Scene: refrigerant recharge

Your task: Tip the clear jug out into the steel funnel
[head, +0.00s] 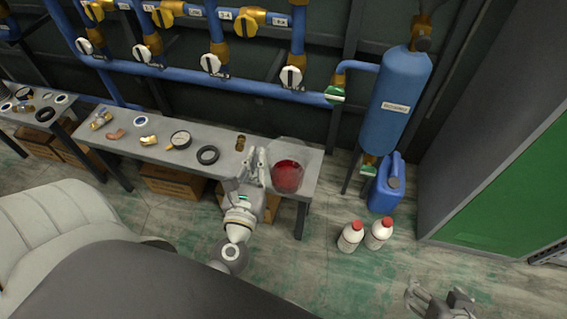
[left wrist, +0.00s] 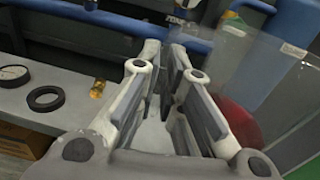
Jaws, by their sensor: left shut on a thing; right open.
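The clear jug (head: 288,174) holds red liquid and is at the right end of the grey bench. It looks about upright; whether its base touches the bench is hard to tell. My left gripper (head: 255,168) is shut on the jug at its left side; the exact grip point is unclear. In the left wrist view the jug's clear wall (left wrist: 235,65) and red contents (left wrist: 240,122) show to the right of the fingers (left wrist: 177,75). My right gripper (head: 440,300) is open and empty at the lower right, above the floor. I cannot make out a steel funnel in either view.
The bench (head: 222,172) carries a black ring (head: 207,155), a gauge (head: 180,139) and brass fittings. A blue tank (head: 393,100) stands behind at right, with a blue canister (head: 386,185) below it. Two white red-capped bottles (head: 350,237) stand on the floor. Floor between bench and bottles is clear.

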